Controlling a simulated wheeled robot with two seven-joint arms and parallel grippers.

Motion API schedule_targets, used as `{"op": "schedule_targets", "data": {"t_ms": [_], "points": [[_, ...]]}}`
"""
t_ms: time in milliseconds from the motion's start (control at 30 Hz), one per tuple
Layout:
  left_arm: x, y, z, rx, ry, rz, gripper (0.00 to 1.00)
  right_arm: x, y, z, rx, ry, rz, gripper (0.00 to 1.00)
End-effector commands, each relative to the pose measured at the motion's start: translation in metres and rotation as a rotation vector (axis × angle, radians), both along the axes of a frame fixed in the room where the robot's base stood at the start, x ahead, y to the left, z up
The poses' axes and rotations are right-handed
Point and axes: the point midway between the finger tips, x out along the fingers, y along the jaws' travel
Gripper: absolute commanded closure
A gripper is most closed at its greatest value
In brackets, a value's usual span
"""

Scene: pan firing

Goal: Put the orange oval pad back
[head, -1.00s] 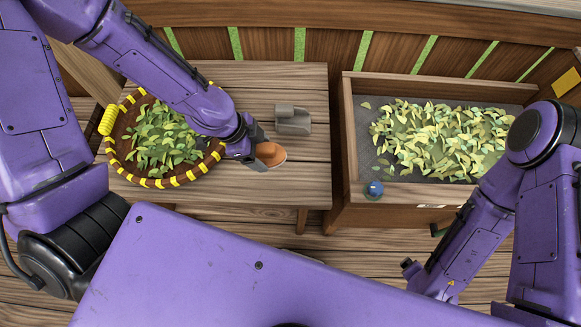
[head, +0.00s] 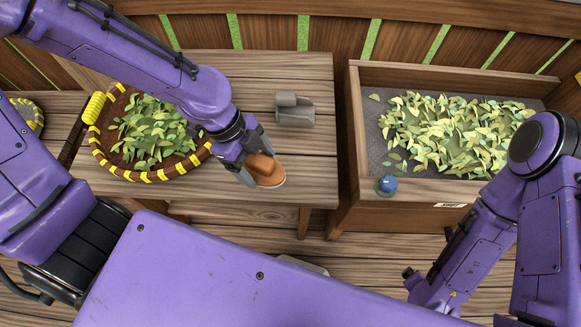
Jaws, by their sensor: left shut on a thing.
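The orange oval pad (head: 268,172) has a brown-orange raised grip and a paler rim. It is in the head view near the front edge of the wooden table (head: 310,182). My left gripper (head: 260,165) is shut on its raised grip, coming in from the upper left. I cannot tell whether the pad's underside touches the tabletop or hangs just above it. My right arm shows at the right, but its fingertips do not.
A round basket of green leaves (head: 91,142) with yellow binding stands left of the pad. A grey scoop (head: 295,110) lies behind it. A wooden bin (head: 352,130) of leaves stands right, with a blue knob-like object (head: 386,185) at its front edge. The right tabletop is clear.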

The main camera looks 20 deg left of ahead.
Motion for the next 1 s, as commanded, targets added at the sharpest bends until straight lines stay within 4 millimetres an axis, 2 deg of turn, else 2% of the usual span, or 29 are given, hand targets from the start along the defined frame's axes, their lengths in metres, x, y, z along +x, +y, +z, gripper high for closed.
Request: {"op": "schedule_targets", "data": {"t_ms": [233,533,667,833,1000], "points": [[0.037,-0.023,-0.018,0.001,0.003,-0.002,0.90,0.000,0.000,0.006,0.000,0.000,0.000,0.05],[0.072,-0.044,-0.067,0.001,0.003,0.000,0.90,0.000,0.000,0.008,0.000,0.000,0.000,0.05],[0.080,-0.051,-0.080,0.000,0.003,-0.001,0.90,0.000,0.000,0.009,0.000,0.000,0.000,0.05],[0.079,-0.050,-0.105,-0.001,0.005,0.000,0.90,0.000,0.000,0.018,0.000,0.000,0.000,0.05],[0.080,-0.050,-0.109,0.000,-0.001,-0.002,0.90,0.000,0.000,0.017,0.000,0.000,0.000,0.05]]}}
